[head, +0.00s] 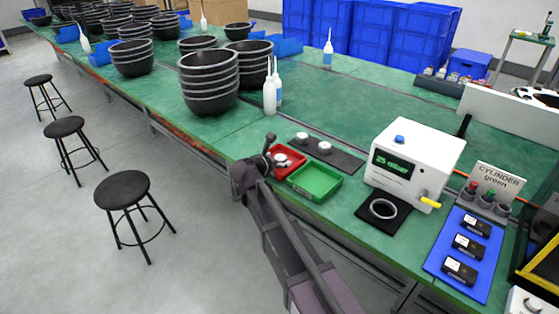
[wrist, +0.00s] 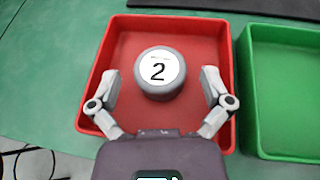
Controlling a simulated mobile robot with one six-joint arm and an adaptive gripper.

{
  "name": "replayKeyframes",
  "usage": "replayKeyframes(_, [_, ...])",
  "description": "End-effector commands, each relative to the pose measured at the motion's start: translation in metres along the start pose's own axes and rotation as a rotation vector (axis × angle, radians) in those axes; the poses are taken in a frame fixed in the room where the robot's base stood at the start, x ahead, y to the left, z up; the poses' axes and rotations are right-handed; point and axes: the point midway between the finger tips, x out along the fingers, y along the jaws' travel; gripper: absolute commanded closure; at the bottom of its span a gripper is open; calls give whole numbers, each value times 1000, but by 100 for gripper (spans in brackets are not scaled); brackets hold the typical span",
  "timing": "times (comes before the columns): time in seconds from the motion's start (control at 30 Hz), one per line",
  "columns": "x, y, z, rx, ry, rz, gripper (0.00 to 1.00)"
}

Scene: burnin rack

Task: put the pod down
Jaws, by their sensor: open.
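The pod, a round grey puck with a white top marked "2" (wrist: 160,73), rests in the red tray (wrist: 108,52). In the head view the pod (head: 280,159) also shows inside the red tray (head: 297,167). My gripper (wrist: 160,90) is open over the tray, with one finger on each side of the pod and a gap on both sides. My gripper (head: 270,150) in the head view is at the tray's left side.
An empty green tray (head: 315,182) stands right of the red one. A dark mat (head: 345,161) behind bears two more white-topped pods. A white box (head: 415,160) reading "25 mbar" stands to the right. Bottles (head: 270,95) and stacked black bowls (head: 209,85) stand behind left.

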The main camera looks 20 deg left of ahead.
Motion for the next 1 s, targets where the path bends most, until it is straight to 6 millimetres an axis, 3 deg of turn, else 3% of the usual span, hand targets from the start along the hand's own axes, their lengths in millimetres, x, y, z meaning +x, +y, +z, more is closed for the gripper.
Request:
replayKeyframes(0.37, [-9, -1, 4, 0, 0, 1, 1])
replayKeyframes(1.0, [-103, -1, 4, -1, 0, 2, 1])
